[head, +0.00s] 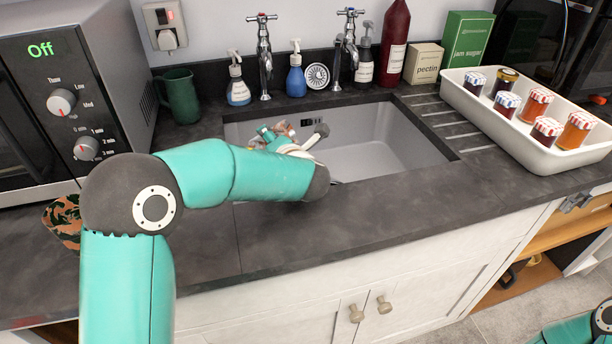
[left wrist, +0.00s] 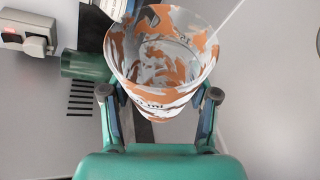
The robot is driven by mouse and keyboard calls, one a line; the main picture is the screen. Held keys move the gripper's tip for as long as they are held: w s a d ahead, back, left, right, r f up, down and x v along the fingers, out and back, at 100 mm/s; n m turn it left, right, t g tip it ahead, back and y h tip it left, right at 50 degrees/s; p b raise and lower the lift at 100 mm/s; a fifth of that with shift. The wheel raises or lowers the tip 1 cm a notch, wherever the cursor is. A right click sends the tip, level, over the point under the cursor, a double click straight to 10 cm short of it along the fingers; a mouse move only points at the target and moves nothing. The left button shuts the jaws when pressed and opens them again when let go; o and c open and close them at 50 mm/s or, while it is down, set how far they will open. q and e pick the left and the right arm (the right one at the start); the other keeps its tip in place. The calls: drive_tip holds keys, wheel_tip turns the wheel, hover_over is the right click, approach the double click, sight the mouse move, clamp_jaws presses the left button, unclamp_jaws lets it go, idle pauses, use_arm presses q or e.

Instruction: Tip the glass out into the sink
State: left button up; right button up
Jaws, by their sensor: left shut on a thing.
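The glass (left wrist: 162,60) has orange and pale grey blotches and some dark lettering. In the left wrist view its open mouth faces up and towards the camera; I cannot tell what is inside. My left gripper (left wrist: 158,97) is shut on its sides, a finger on each side. In the head view my left gripper (head: 293,131) is over the sink (head: 395,143), at its left part; only a little of the glass (head: 282,128) shows behind the fingers. I cannot judge its tilt from there. My right gripper is out of view.
Two taps (head: 264,60) and several bottles stand behind the sink. A green mug (head: 180,97) and a microwave (head: 75,75) are at the left. A white tray (head: 540,150) of jars stands right of the grooved drainer. The front worktop (head: 330,235) is clear.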

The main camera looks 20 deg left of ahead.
sight(252, 144)
use_arm(q)
drive_tip(key=f+n+b, duration=0.1)
drive_tip(key=f+n+h+b, duration=0.1)
drive_tip(key=b, duration=0.1)
drive_tip(key=f+n+h+b, duration=0.1)
drive_tip(key=shift+a+n+t+b, duration=0.3)
drive_tip(key=shift+b, duration=0.05)
drive_tip(key=a+n+h+b, duration=0.1)
drive_tip(key=b, duration=0.1)
drive_tip(key=s+a+n+h+b, duration=0.1)
drive_tip(key=b, duration=0.1)
drive_tip(key=shift+a+n+t, duration=0.1)
drive_tip(key=shift+n+t, duration=0.2)
drive_tip(key=shift+t, duration=0.1)
drive_tip(key=shift+s+a+r+n+h, duration=0.2)
drive_tip(key=shift+r+n+h, duration=0.1)
drive_tip(key=shift+r, duration=0.25)
drive_tip(key=shift+s+a+r+n+h, duration=0.15)
drive_tip(key=shift+r+n+h, duration=0.15)
drive_tip(key=shift+r, duration=0.2)
drive_tip(key=shift+a+r+n, duration=0.1)
drive_tip(key=shift+r+n, duration=0.2)
drive_tip(key=shift+r, duration=0.15)
drive_tip(key=shift+r+t, duration=0.2)
drive_tip(key=shift+t, duration=0.2)
wheel_tip(252, 144, up, 5)
drive_tip(key=p, duration=0.4)
drive_tip(key=shift+p, duration=0.3)
